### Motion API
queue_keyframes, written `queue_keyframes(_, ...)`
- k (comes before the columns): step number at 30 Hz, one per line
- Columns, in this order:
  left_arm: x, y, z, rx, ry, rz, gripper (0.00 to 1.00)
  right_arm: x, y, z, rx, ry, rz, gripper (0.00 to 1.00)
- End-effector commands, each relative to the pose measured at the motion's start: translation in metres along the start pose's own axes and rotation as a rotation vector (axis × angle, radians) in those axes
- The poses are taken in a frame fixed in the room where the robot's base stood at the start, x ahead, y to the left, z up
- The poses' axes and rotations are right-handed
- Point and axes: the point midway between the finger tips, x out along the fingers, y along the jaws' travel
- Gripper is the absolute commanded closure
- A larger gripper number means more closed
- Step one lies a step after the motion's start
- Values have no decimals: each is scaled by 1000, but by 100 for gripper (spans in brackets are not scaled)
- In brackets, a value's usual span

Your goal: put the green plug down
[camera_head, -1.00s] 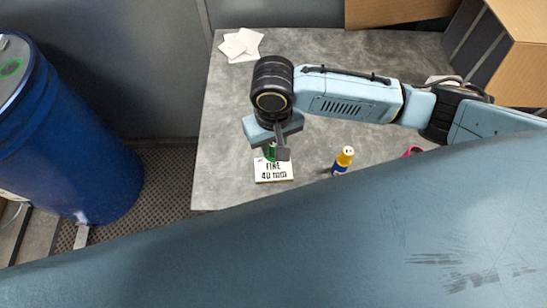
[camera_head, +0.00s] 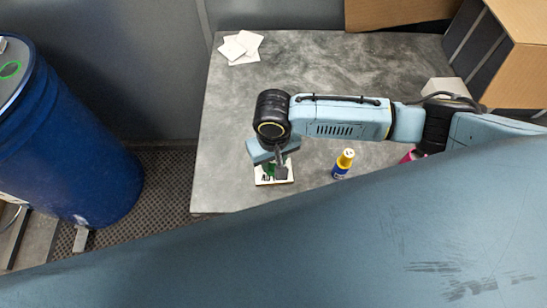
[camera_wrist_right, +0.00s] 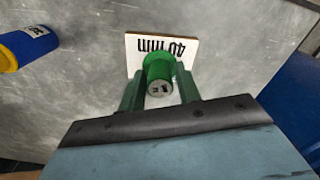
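The green plug (camera_wrist_right: 158,68) sits between the two fingers of my right gripper (camera_wrist_right: 160,80), which look closed against its sides. Its grey end faces the wrist camera. In the head view the plug (camera_head: 268,171) is mostly hidden by my right gripper (camera_head: 272,166). The plug is over the white card (camera_head: 286,177) marked "40 mm", near the table's front left. The card also shows behind the plug in the wrist view (camera_wrist_right: 135,58). I cannot tell whether the plug touches it. My left gripper is not in view.
A yellow and blue bottle (camera_head: 343,163) stands right of the card on the grey table (camera_head: 225,140). A pink item (camera_head: 411,155) is partly hidden beyond it. White papers (camera_head: 240,47) lie at the back left. A blue drum (camera_head: 75,150) stands left of the table, cardboard boxes (camera_head: 515,70) at the back right.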

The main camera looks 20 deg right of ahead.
Motion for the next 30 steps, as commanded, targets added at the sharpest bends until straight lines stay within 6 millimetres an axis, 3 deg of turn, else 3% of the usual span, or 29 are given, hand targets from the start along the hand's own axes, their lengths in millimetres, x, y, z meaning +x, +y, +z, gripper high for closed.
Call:
queue_keyframes(3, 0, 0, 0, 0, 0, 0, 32, 0, 0, 0, 0, 0, 0, 54)
queue_keyframes(14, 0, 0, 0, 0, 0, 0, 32, -8, 0, 0, -2, 2, -1, 54)
queue_keyframes(30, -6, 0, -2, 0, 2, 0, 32, -109, 0, -1, 0, 1, -2, 54)
